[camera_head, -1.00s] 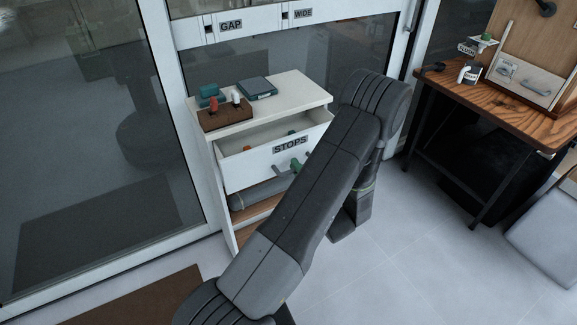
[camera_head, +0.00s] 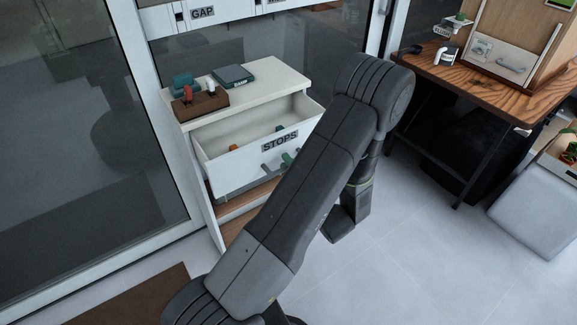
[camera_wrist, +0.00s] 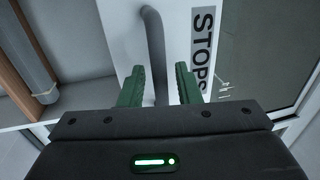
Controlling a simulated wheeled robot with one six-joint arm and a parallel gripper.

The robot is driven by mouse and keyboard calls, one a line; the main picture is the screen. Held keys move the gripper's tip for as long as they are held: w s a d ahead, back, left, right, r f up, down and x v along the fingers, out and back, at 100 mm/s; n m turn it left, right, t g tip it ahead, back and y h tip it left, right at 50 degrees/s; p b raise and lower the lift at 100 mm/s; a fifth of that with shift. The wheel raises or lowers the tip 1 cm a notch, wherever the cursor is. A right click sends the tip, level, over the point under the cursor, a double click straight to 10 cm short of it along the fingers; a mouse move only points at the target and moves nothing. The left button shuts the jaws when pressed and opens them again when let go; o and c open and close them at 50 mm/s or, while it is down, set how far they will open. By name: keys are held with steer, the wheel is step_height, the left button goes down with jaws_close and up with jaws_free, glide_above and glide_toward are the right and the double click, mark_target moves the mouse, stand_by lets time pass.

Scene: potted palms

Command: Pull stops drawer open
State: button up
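The white stops drawer (camera_head: 222,168), with a black STOPS label (camera_head: 280,141), stands partly out of the white cabinet (camera_head: 266,90). Its inside shows, with small orange items near the front. Its grey bar handle (camera_wrist: 156,50) is on the front and is partly hidden by my arm in the head view. My gripper (camera_wrist: 160,82) has green fingers on either side of the handle. Narrow gaps show between the bar and both fingers, so it looks open around the bar. In the head view only a bit of green finger shows (camera_head: 287,160).
On the cabinet top are a brown block with red and white pieces (camera_head: 201,103), a teal item (camera_head: 183,84) and a dark book-like box (camera_head: 233,75). A glass wall stands behind. A wooden table (camera_head: 483,86) and a grey stool (camera_head: 538,208) are at right. Floor between is clear.

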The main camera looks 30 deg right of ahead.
steer(key=b+v, duration=0.2)
steer(key=v, duration=1.1)
steer(key=shift+s, duration=0.4)
steer(key=shift+d, duration=0.1)
steer(key=p+x, duration=0.2)
steer(key=x, duration=1.2)
steer(key=shift+f, duration=0.1)
